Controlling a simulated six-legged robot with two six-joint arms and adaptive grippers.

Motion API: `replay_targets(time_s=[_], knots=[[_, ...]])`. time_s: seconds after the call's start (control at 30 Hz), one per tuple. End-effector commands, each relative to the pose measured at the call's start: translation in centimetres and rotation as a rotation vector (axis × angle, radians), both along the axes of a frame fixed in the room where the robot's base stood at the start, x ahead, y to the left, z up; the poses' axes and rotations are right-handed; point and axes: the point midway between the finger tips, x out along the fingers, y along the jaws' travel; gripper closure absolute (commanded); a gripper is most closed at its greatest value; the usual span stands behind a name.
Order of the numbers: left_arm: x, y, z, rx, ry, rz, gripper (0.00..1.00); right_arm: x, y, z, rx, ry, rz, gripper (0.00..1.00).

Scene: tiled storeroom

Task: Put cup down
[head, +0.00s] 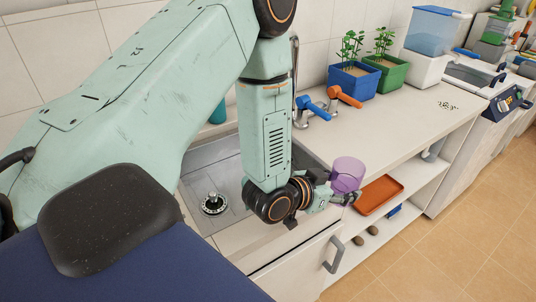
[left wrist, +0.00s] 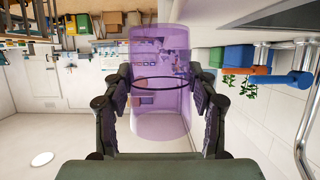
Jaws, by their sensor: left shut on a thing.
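A translucent purple cup (head: 347,172) is held in my left gripper (head: 343,197), near the front edge of the white counter (head: 400,124). In the left wrist view the cup (left wrist: 160,60) stands between the two dark fingers of the gripper (left wrist: 163,97), which press on its sides. The cup looks upright in the head view. I cannot tell its exact height above the counter or whether it is past the edge. My right gripper is not in view.
A metal sink (head: 222,175) lies left of the gripper. Blue (head: 312,108) and orange (head: 347,97) tap handles stand behind. Potted plants in a blue pot (head: 353,82) and green pot (head: 389,74) stand farther back. An orange tray (head: 379,195) sits on the shelf below. The counter's right part is mostly clear.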

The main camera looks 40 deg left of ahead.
Motion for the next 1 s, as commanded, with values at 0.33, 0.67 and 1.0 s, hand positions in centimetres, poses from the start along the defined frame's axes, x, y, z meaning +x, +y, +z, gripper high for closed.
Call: replay_targets(time_s=[0.33, 0.67, 1.0], knots=[[1.7, 5.7, 0.3, 0.001, -0.001, 0.006, 0.77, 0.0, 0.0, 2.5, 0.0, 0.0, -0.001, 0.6], [4.1, 12.8, 0.2, 0.003, -0.005, 0.003, 0.77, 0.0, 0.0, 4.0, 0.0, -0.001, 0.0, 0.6], [6.2, 20.3, -0.2, 0.005, -0.005, 0.003, 0.77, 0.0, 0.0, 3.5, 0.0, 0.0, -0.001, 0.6]])
